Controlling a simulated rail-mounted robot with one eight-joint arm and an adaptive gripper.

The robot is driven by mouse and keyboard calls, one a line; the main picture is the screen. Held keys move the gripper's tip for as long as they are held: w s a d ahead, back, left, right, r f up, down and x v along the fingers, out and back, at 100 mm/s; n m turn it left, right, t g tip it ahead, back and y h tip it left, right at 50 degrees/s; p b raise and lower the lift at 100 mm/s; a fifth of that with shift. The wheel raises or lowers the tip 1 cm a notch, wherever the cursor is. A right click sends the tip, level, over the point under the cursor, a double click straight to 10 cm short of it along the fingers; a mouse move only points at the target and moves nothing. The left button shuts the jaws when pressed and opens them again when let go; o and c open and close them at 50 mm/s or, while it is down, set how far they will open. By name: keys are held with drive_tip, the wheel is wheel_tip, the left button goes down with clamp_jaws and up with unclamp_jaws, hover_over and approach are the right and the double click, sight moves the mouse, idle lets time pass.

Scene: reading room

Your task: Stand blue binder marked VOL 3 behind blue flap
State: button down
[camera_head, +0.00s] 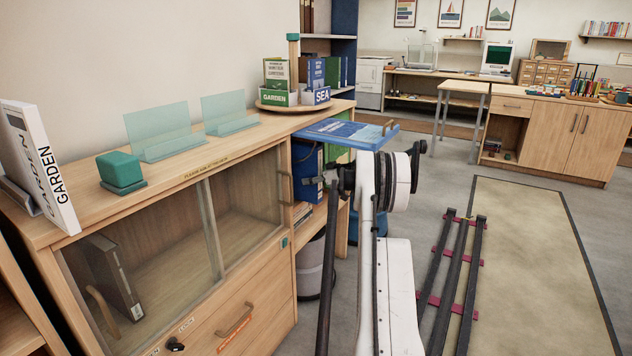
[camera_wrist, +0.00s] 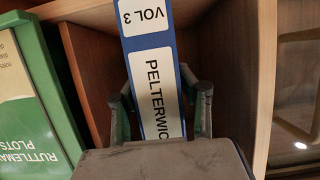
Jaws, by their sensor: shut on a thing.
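The blue binder (camera_wrist: 182,91) marked VOL 3, with PELTERWIC readable on its white spine label, lies between the two fingers of my gripper (camera_wrist: 160,98) in the wrist view. Wooden walls stand on both sides of it. In the head view my gripper (camera_head: 336,184) is at the cabinet's open end bay, shut on the binder (camera_head: 306,166), which looks upright inside the bay. The blue flap (camera_head: 345,131) is raised about level above the bay and my gripper. The binder's far end and base are hidden.
A green panel (camera_wrist: 38,95) lettered RUTTLEMA PLOTS is beside the bay. The cabinet top holds a GARDEN book (camera_head: 45,165), glassy bookends (camera_head: 158,131) and a round tray (camera_head: 262,108). A bin (camera_head: 312,270) stands below. Dark rails (camera_head: 455,280) lie on the floor at right.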

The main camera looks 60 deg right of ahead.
drive_tip(key=shift+w+a+f, duration=0.15)
drive_tip(key=shift+w, duration=1.45)
drive_tip(key=shift+w+a+f, duration=0.15)
drive_tip(key=shift+w, duration=1.4)
drive_tip(key=shift+w+a+f, duration=0.15)
drive_tip(key=shift+w, duration=1.45)
drive_tip(key=c, duration=0.9)
unclamp_jaws()
drive_tip(key=shift+c, duration=0.2)
drive_tip(key=shift+s+d, duration=0.15)
drive_tip(key=shift+s, duration=1.7)
drive_tip(key=shift+s+d, duration=0.2)
drive_tip(key=shift+s, duration=1.6)
drive_tip(key=shift+s+d, duration=0.15)
drive_tip(key=shift+s, duration=1.7)
